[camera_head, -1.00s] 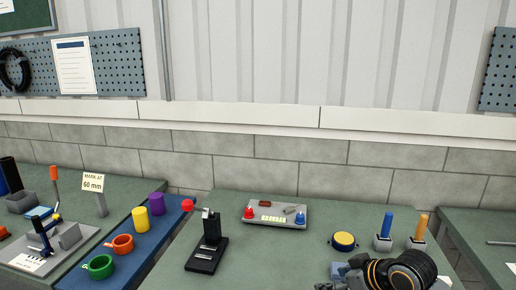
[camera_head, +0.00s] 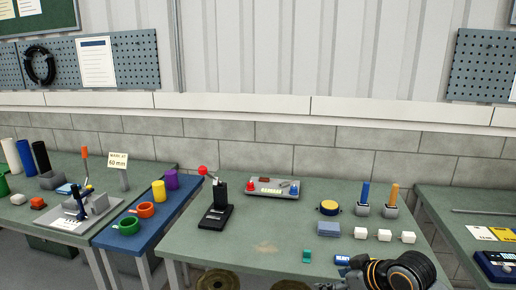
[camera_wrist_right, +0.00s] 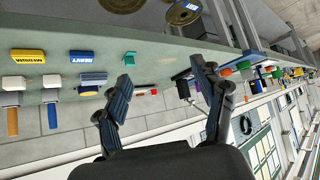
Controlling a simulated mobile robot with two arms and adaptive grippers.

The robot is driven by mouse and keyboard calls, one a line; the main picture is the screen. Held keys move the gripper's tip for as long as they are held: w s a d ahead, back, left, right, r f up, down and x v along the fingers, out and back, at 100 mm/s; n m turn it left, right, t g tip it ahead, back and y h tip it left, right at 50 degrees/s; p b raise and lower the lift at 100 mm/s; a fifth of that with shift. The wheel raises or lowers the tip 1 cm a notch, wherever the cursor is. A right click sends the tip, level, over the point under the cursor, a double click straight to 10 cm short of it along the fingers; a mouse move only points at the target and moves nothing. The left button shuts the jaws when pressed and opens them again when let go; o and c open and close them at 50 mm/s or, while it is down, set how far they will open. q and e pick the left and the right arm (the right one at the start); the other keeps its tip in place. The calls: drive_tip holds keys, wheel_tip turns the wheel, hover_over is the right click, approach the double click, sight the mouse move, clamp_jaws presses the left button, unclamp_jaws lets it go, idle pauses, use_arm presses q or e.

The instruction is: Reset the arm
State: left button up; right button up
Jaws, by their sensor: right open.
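My right arm (camera_head: 398,272) comes in at the bottom right of the head view, low in front of the middle table. Its gripper (camera_head: 325,287) is partly cut off by the bottom edge there. In the wrist view the right gripper (camera_wrist_right: 162,76) shows two dark fingers spread apart with nothing between them. The table's blocks lie beyond the fingers, apart from them. My left arm and gripper are not in view.
The middle table (camera_head: 260,232) holds a black lever stand (camera_head: 215,215), a grey tray (camera_head: 272,195), a yellow-topped round piece (camera_head: 329,208), white cubes (camera_head: 385,235) and a teal block (camera_head: 307,257). A blue board with cups (camera_head: 130,236) stands left. Another table (camera_head: 465,225) stands right.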

wheel_tip(320, 180, down, 10)
drive_tip(key=w+d+m+h, duration=0.1)
drive_tip(key=w+d+m, duration=0.1)
drive_tip(key=d, duration=0.1)
drive_tip(key=s+d+f+m+g+h, duration=0.15)
drive_tip(key=s+f, duration=0.25)
drive_tip(key=f, duration=0.5)
drive_tip(key=s+d+f+m, duration=0.1)
drive_tip(key=s+d+f, duration=0.15)
drive_tip(key=f, duration=0.65)
drive_tip(key=s+d+f+m+g+h, duration=0.15)
drive_tip(key=s+f, duration=0.25)
drive_tip(key=f, duration=0.5)
drive_tip(key=s+f, duration=1.3)
drive_tip(key=s, duration=0.2)
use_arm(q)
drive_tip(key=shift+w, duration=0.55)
use_arm(e)
drive_tip(key=s+a+f+n+g, duration=0.1)
drive_tip(key=s+f, duration=0.3)
drive_tip(key=s, duration=0.8)
drive_tip(key=s+a+f+g+h, duration=0.1)
drive_tip(key=s+f, duration=0.3)
drive_tip(key=s, duration=0.8)
drive_tip(key=shift+s+a+n+g, duration=0.3)
drive_tip(key=shift+a+n+g, duration=0.1)
drive_tip(key=shift+a+g, duration=0.35)
